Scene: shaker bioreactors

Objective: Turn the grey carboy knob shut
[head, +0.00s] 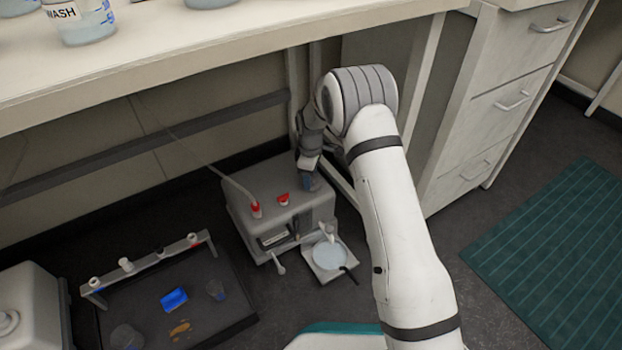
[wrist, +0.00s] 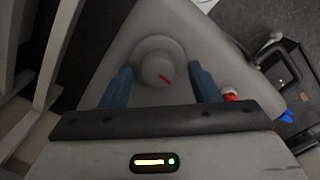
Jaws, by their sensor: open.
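The grey carboy (head: 275,222) stands on the floor under the bench, with red fittings on its top. Its round grey knob (wrist: 158,60) has a short red mark that points down and to the right in the wrist view. My gripper (head: 309,184) is over the right part of the carboy's top. In the wrist view, my gripper (wrist: 160,76) is open, with a blue finger on either side of the knob and a gap visible at each side. I cannot tell how far the fingertips are above the carboy's top. The knob is hidden by my gripper in the head view.
A small tray with pale liquid (head: 329,256) sits before the carboy. A dark tray (head: 219,278) with a rack bar and a blue item (head: 174,299) lies to the left. The bench top (head: 250,30) overhangs, and its leg (head: 424,62) and drawers (head: 505,105) stand to the right.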

